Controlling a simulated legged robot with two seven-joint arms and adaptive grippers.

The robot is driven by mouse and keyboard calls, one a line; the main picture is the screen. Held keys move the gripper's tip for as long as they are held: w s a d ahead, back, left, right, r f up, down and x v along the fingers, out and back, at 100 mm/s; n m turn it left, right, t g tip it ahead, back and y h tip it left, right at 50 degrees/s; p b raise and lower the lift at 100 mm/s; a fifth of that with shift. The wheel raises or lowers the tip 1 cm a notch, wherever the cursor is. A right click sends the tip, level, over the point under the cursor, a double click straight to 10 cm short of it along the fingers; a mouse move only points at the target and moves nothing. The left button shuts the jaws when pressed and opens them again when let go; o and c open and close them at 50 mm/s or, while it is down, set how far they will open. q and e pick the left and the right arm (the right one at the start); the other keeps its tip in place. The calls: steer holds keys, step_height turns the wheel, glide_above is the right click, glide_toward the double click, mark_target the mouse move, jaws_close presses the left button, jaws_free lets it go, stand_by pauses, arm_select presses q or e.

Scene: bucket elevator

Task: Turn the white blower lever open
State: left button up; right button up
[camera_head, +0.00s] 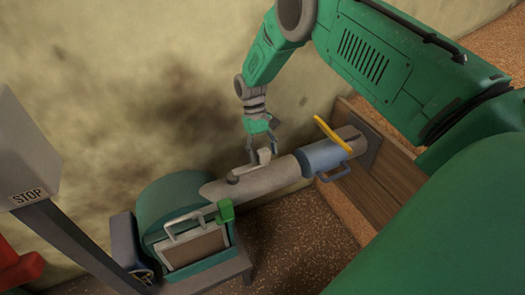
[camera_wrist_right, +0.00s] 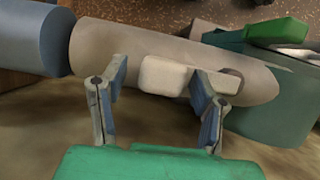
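The white blower lever (camera_head: 245,171) lies along the top of a grey pipe (camera_head: 280,178) in the head view, its raised block end at the right. My right gripper (camera_head: 263,143) is just above that block, on the wall side. In the right wrist view, the white lever block (camera_wrist_right: 165,77) shows between and slightly ahead of the two spread fingertips of my right gripper (camera_wrist_right: 163,80). The gripper is open, with a gap visible on the left of the block; whether the right finger touches the lever cannot be told. My left gripper is not in view.
The green blower housing (camera_head: 172,198) joins the pipe's left end. A blue pipe section (camera_head: 322,157) with a yellow handle (camera_head: 333,134) is at the right, by a wooden board (camera_head: 375,190). A stained wall (camera_head: 150,90) stands behind. A STOP box (camera_head: 30,160) is at left.

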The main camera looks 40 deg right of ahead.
steer(key=shift+w+r, duration=0.1)
steer(key=shift+r, duration=0.35)
steer(key=v, duration=1.1)
steer(key=shift+w, duration=0.2)
steer(key=shift+d+f, duration=0.1)
